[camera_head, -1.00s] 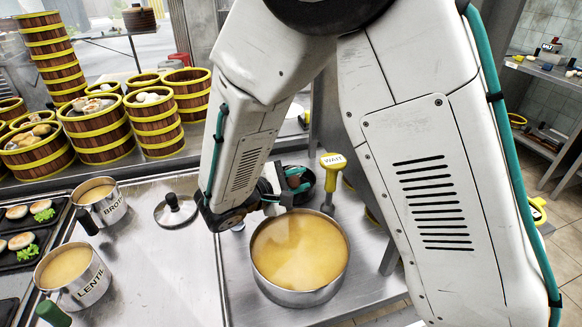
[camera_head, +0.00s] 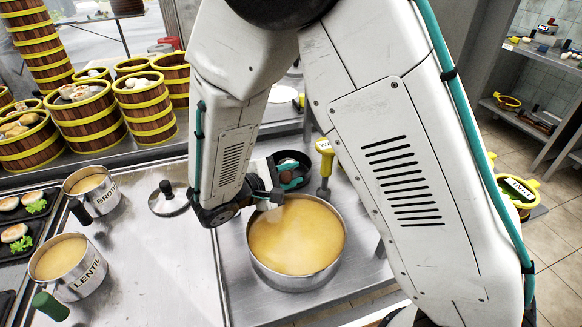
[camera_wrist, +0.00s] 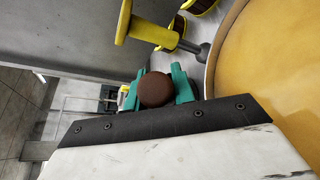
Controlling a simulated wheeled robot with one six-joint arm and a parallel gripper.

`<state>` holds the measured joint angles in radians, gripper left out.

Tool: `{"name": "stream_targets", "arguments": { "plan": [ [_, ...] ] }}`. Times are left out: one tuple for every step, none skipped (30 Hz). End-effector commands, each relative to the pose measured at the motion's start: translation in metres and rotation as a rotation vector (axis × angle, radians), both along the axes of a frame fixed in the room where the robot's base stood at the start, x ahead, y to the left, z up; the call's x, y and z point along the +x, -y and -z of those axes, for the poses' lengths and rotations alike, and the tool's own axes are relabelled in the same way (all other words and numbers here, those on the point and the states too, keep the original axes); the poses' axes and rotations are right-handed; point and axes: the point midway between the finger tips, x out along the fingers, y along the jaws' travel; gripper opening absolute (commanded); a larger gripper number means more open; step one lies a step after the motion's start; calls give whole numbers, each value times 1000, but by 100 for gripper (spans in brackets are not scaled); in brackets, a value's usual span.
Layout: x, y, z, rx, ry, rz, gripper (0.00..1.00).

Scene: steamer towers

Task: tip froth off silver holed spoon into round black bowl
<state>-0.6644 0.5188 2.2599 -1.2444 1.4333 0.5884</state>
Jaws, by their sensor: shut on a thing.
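My gripper (camera_head: 289,181) has teal fingers, which also show in the wrist view (camera_wrist: 160,88). They are shut on a brown, round-ended handle (camera_wrist: 157,90), which appears to be the spoon's. The spoon's silver holed head and any froth on it are hidden in both views. A dark round vessel (camera_head: 306,158), which looks like the black bowl, stands behind the pot. My fingers overlap it in the head view, and I cannot tell their height above it. Its inside is mostly covered.
A large steel pot (camera_head: 298,281) of golden liquid stands just in front of my gripper. A yellow-handled tool (camera_head: 325,150) stands upright right of the bowl. A lid (camera_head: 168,200) and the broth (camera_head: 91,190) and lentil (camera_head: 67,267) pots are left. Bamboo steamers (camera_head: 88,118) line the back.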

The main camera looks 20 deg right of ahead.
Motion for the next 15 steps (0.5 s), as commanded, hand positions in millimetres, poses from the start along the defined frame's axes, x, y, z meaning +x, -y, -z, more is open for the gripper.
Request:
{"name": "stream_targets", "arguments": {
  "plan": [
    [0, 0, 5, -2, 0, 0, 0],
    [2, 1, -1, 11, -18, 3, 0],
    [4, 2, -5, 22, -44, 4, 0],
    [6, 2, -8, 29, -63, 3, 0],
    [7, 2, -11, 37, -81, 2, 0],
    [8, 3, -13, 46, -108, 2, 0],
    [10, 3, -16, 53, -127, 3, 0],
    [11, 4, -18, 60, -145, 3, 0],
    [13, 5, -21, 69, -172, 3, 0],
    [14, 5, -24, 75, -191, 2, 0],
    [15, 5, -26, 82, -210, 2, 0],
    [17, 6, -29, 91, -236, 3, 0],
    [18, 6, -32, 98, -255, 2, 0],
    [19, 7, -34, 104, -273, 1, 0],
    [21, 8, -37, 113, -299, 4, 0]
  ]
}}
